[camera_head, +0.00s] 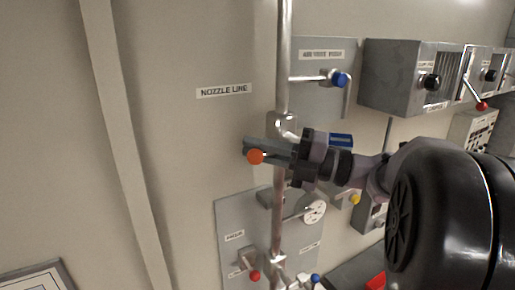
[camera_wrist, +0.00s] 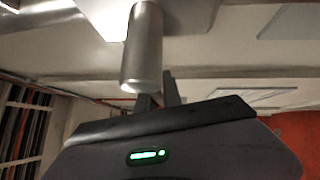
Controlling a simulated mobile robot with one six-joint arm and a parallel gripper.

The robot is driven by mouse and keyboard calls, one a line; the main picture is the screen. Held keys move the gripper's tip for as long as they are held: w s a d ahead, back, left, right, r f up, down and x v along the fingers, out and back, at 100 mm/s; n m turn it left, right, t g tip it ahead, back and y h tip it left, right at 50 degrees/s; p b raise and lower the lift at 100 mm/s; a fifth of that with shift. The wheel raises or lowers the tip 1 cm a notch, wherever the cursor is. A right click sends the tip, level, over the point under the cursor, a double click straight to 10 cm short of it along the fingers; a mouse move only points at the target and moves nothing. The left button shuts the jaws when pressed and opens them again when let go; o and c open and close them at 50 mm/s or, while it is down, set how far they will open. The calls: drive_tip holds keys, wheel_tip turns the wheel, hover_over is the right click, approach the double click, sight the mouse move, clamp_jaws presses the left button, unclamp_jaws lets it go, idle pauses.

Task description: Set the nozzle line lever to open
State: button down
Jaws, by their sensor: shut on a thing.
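The nozzle line label (camera_head: 223,91) is on the wall, left of a vertical metal pipe (camera_head: 283,60). The nozzle line lever shows as an orange knob (camera_head: 255,157) just left of the pipe, below the label. My gripper (camera_head: 254,150) reaches in from the right across the pipe and is shut at the knob end of the lever. The fingers and wrist hide the lever's shaft and its pivot, so its angle is unclear. In the wrist view my dark fingertips (camera_wrist: 160,93) show behind a grey metal cylinder (camera_wrist: 143,50); the knob is not visible there.
A panel with a blue-knobbed lever (camera_head: 340,79) is at upper right, near the pipe. Grey boxes (camera_head: 405,75) with knobs stand farther right. A lower panel (camera_head: 230,212) carries a round white dial (camera_head: 314,211) and a red knob (camera_head: 255,276).

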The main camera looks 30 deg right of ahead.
sight(274, 177)
drive_tip(key=shift+p, duration=0.3)
drive_tip(key=f+n+g+h+p, duration=0.1)
drive_tip(key=n+p, duration=0.1)
drive_tip(key=p, duration=0.1)
drive_tip(key=shift+d+f+g, duration=0.1)
drive_tip(key=shift+f+g, duration=0.2)
drive_tip(key=shift+w+d+f+n+g+h+p, duration=0.1)
drive_tip(key=shift+d+f+n+g+h+p, duration=0.3)
drive_tip(key=shift+d+f+n+h+p, duration=0.5)
drive_tip(key=shift+s+d+f+n+g+h+p, duration=0.1)
drive_tip(key=shift+d+f+n+g+h+p, duration=0.3)
drive_tip(key=shift+f+n+h+p, duration=0.55)
drive_tip(key=shift+w+d+f+n+g+h+p, duration=0.1)
drive_tip(key=shift+d+f+n+g+h+p, duration=0.45)
drive_tip(key=shift+f+h, duration=0.7)
drive_tip(key=shift+d+t, duration=0.1)
drive_tip(key=shift+t, duration=0.15)
drive_tip(key=c, duration=1.6)
unclamp_jaws()
drive_tip(key=shift+o, duration=0.5)
drive_tip(key=shift+r, duration=0.1)
